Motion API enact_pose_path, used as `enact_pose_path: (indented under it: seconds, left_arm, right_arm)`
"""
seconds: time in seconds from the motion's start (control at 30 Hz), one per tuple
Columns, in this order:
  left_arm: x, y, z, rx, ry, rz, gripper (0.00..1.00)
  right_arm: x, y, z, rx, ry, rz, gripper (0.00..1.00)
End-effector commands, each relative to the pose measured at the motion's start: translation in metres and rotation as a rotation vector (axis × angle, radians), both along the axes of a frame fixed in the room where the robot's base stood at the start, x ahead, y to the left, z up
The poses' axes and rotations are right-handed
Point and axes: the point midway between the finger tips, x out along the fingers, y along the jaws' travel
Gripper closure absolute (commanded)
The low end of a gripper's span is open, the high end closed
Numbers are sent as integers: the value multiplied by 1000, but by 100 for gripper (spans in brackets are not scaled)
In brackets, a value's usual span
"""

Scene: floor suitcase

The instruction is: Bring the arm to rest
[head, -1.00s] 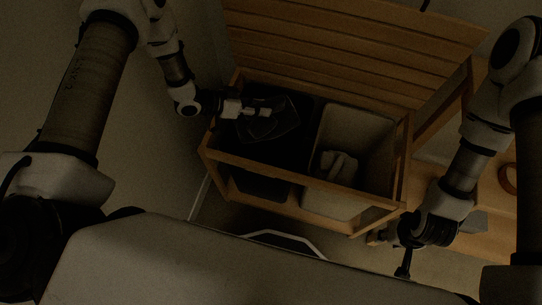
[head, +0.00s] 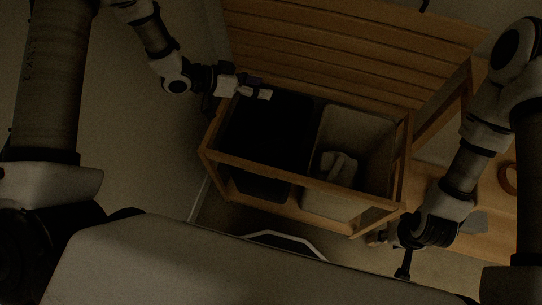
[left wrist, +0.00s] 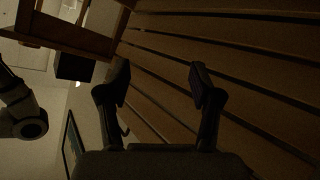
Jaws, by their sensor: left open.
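My left gripper (head: 258,90) is at the back left of the wooden frame, above the rear edge of the black bin (head: 262,138). In the left wrist view the same gripper (left wrist: 160,82) has its two fingers wide apart with nothing between them, and wooden slats lie beyond. The black bin's inside is too dark to make out its contents. My right gripper (head: 405,262) hangs low at the right, beside the front right of the frame, and its fingers are too small and dark to read.
A wooden frame (head: 290,180) holds the black bin and a light bin (head: 385,150) with a pale crumpled item (head: 338,166) in it. A slatted wooden back (head: 350,45) stands behind. A wooden surface with a brown ring (head: 508,179) is at the right. Floor is clear at the left.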

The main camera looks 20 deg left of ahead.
Motion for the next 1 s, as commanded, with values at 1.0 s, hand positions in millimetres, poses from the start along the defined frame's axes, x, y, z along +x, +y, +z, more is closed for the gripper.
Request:
enact_pose_path:
  seconds: [1.0]
  left_arm:
    - [-203,29,-71,417,673,468,35]
  right_arm:
    - [0,0,70,0,0,0,60]
